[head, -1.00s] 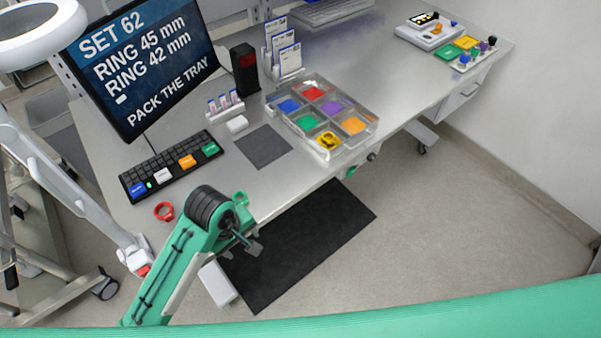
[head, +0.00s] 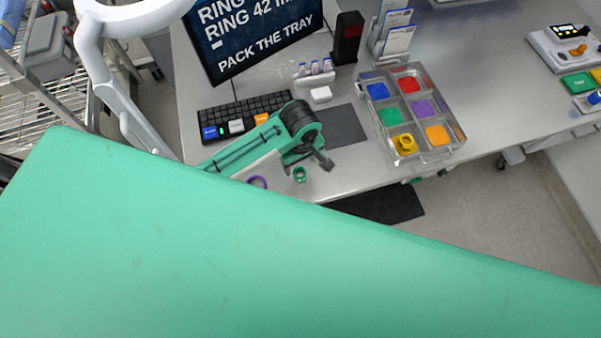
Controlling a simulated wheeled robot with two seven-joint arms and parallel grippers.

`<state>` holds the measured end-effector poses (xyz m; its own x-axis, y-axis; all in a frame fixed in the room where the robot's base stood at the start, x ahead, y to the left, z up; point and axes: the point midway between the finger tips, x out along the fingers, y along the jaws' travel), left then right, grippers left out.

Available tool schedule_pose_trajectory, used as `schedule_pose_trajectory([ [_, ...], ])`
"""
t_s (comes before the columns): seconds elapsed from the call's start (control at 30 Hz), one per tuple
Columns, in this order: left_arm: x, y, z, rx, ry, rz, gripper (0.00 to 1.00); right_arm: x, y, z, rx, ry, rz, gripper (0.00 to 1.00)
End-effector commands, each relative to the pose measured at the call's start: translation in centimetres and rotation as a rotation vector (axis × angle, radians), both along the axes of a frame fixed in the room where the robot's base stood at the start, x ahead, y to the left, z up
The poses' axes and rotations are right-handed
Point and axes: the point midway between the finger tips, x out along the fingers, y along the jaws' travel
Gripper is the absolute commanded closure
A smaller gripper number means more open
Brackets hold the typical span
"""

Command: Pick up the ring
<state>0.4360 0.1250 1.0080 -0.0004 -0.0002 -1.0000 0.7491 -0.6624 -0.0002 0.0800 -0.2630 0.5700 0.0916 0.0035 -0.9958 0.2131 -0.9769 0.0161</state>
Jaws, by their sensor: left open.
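A yellow ring (head: 404,144) sits in the front left compartment of the clear tray (head: 459,138). My left gripper (head: 322,162) is open and appears empty, over the desk's front part, right of the purple ring and close to the green one. I cannot tell its height. My right gripper is not in view.
The keyboard (head: 240,108), grey mat (head: 347,127), white box (head: 320,94) and vial rack (head: 316,75) stand behind the gripper. The monitor (head: 255,38) reads "RING 42" and "PACK THE TRAY". Bare desk lies between mat and front edge. My green body part fills the foreground.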

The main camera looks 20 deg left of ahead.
Motion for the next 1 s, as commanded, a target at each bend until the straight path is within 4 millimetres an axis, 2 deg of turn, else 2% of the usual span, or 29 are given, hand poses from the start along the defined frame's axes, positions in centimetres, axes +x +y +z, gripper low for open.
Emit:
schedule_pose_trajectory([
  [0.23, 0.1, 0.1, -1.9, 0.001, 0.000, 0.000, 0.38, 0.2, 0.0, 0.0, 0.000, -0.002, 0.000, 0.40],
  [0.5, 0.3, 0.4, -5.7, 0.002, 0.001, -0.001, 0.38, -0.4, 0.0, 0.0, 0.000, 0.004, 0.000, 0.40],
  [0.8, 0.3, 0.3, -6.4, 0.000, -0.001, 0.000, 0.38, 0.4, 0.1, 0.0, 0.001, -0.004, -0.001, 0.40],
  [0.83, 0.3, 0.3, -6.4, 0.000, -0.001, 0.000, 0.40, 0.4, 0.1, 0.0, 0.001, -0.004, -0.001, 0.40],
  [1.0, 0.3, 0.3, -6.3, 0.000, -0.001, 0.000, 0.73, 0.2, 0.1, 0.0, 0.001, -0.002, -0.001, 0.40],
])
